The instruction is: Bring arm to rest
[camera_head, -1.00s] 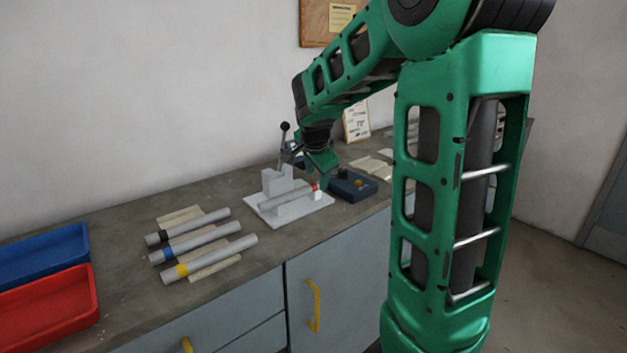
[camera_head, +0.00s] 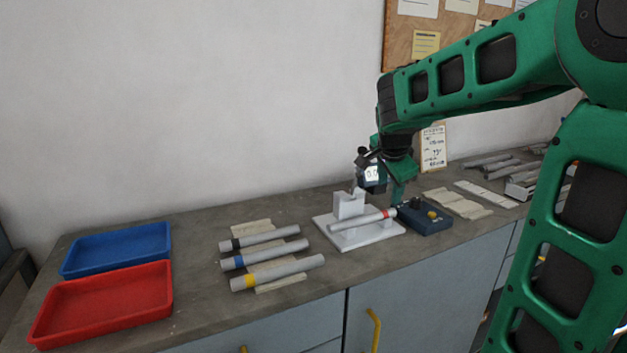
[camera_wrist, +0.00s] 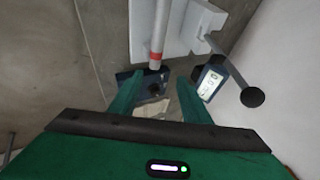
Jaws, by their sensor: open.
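My gripper (camera_head: 400,182) is open and empty, just above the right end of the white jig (camera_head: 366,238). In the wrist view its two green fingers (camera_wrist: 158,98) are spread apart with nothing between them. A grey tube with a red band (camera_head: 362,219) lies in the jig; its banded end also shows in the wrist view (camera_wrist: 156,58), beyond the fingertips and apart from them. A lever with a black ball knob (camera_wrist: 252,97) and a small digital readout (camera_wrist: 209,83) are close beside the right finger.
Several grey tubes (camera_head: 274,248) lie on wooden strips to the left. Blue (camera_head: 118,248) and red (camera_head: 102,300) trays are at far left. Wooden strips (camera_head: 458,204) lie right. A wall stands behind.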

